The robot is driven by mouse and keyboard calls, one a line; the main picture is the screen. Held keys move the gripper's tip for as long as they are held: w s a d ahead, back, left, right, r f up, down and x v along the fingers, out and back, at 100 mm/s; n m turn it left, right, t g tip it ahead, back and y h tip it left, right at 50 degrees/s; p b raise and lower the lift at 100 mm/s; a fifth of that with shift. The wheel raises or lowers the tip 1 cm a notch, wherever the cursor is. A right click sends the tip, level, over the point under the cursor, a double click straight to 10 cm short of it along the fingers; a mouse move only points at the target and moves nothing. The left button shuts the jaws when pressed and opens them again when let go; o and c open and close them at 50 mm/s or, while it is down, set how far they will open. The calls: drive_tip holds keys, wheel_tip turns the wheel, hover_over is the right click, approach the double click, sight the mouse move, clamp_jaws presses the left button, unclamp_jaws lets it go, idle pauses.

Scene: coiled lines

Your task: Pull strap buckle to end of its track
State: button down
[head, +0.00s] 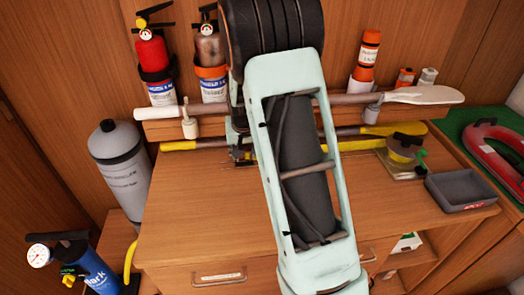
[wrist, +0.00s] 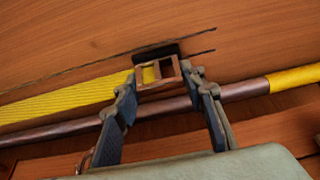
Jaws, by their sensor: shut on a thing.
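The strap buckle (wrist: 158,76), a small brown open frame, sits between the fingertips of my gripper (wrist: 162,84) in the wrist view. The fingers are closed on its two sides. A yellow ribbed strap (wrist: 65,103) runs from the left up to the buckle, and some yellow shows through its frame. Dark track slits (wrist: 195,36) in the wooden panel show behind the buckle and run on a little to its right. In the head view my gripper (head: 238,148) is small beside my arm. The buckle cannot be made out there.
A paddle with a brown shaft (wrist: 240,91) and yellow end crosses close under the buckle. A pale paddle (head: 422,95), extinguishers (head: 151,55) and an orange flare tube (head: 367,55) are at the back. The desk top (head: 205,205) is clear at left.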

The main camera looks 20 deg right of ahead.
drive_tip(key=shift+w+a, duration=0.15)
drive_tip(key=shift+a, duration=0.5)
drive_tip(key=shift+w+a, duration=0.15)
drive_tip(key=shift+a, duration=0.45)
drive_tip(key=c, duration=1.2)
unclamp_jaws()
drive_tip(key=shift+r, duration=0.1)
drive_tip(key=v, duration=1.1)
drive_tip(key=shift+s+r, duration=0.2)
drive_tip(key=shift+r, duration=0.2)
drive_tip(key=shift+r, duration=0.1)
